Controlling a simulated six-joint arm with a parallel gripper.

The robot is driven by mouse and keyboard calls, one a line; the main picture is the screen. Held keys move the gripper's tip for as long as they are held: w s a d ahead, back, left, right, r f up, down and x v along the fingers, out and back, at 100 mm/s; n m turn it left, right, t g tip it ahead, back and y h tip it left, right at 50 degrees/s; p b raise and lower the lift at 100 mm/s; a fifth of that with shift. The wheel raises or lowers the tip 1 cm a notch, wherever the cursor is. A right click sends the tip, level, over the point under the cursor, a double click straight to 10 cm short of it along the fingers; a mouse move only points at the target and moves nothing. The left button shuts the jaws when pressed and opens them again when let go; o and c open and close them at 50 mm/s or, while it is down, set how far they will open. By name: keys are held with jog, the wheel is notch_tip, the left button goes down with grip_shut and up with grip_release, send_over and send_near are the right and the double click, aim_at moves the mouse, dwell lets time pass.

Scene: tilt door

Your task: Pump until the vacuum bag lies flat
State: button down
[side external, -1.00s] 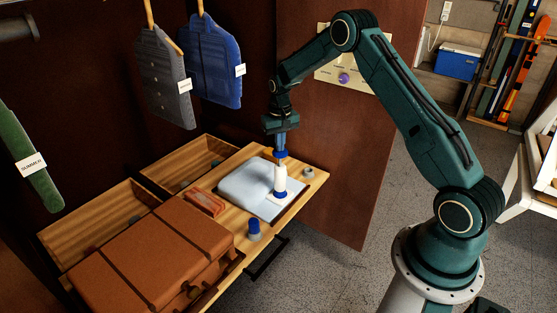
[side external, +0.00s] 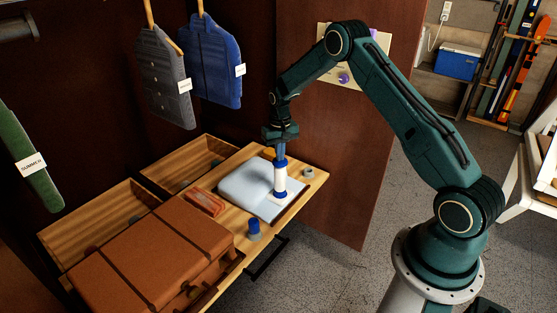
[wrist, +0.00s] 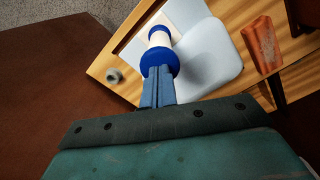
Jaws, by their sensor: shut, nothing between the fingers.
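The vacuum bag (side external: 243,186) is pale blue and lies on the wooden surface; it still looks puffed, with a rounded raised body. It also shows in the wrist view (wrist: 212,52). The pump (side external: 280,181) stands upright at the bag's right side, with a white body and blue ends; its blue top shows in the wrist view (wrist: 159,60). My gripper (side external: 280,154) is shut and points down right above the pump, its fingertips (wrist: 156,72) at the blue top. They appear to touch it. The fingers hide part of the top.
A brown suitcase (side external: 150,250), a reddish brush-like block (side external: 205,202) and a blue-topped grey knob (side external: 254,230) are left of and in front of the bag. A small grey round piece (side external: 308,173) sits at right. Garment covers (side external: 215,65) hang behind.

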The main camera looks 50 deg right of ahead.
jog(key=shift+r, duration=2.55)
jog(key=shift+f, duration=2.6)
jog(key=shift+r, duration=2.7)
notch_tip(320, 180, up, 7)
